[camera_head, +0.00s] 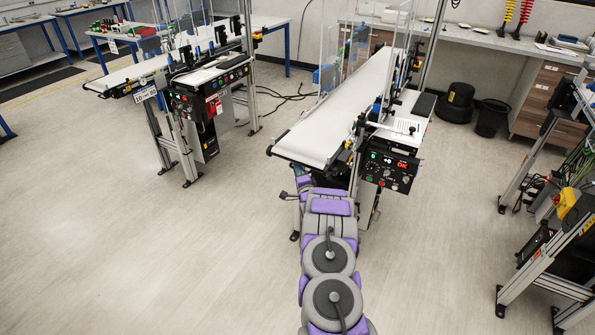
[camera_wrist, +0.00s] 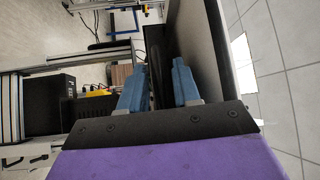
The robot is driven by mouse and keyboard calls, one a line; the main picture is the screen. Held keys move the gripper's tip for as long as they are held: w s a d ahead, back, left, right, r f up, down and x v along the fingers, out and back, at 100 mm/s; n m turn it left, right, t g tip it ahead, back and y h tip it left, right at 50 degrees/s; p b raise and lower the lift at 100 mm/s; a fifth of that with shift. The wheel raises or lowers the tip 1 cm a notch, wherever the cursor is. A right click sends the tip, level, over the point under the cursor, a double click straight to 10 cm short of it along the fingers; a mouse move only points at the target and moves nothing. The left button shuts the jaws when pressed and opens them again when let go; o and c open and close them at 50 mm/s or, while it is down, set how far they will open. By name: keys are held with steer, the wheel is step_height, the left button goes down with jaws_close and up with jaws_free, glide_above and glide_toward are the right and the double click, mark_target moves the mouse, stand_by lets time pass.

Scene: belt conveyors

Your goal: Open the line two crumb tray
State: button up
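The near conveyor (camera_head: 331,128), with a white belt, stands in the middle of the head view. Its black control panel (camera_head: 389,168) has lit green, white and red readouts; its small label is too blurred to read surely. My purple and grey arm reaches to the belt's near end, and my gripper is hidden there. In the wrist view my gripper (camera_wrist: 159,85) has two blue fingers apart, with a visible gap. A dark panel (camera_wrist: 158,45) shows behind and between the fingers; I cannot tell whether they touch it. I cannot make out the crumb tray surely.
A second conveyor (camera_head: 128,73) with its own panel stands at the left. A black bin (camera_head: 491,118) and a workbench (camera_head: 480,40) are behind at the right. Metal frames stand at the right edge. The floor (camera_head: 130,250) at the front left is clear.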

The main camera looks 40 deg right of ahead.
steer(key=shift+d+f, duration=0.1)
steer(key=shift+d, duration=0.25)
steer(key=shift+c, duration=1.1)
steer(key=shift+a, duration=0.15)
jaws_close()
steer(key=shift+a, duration=0.15)
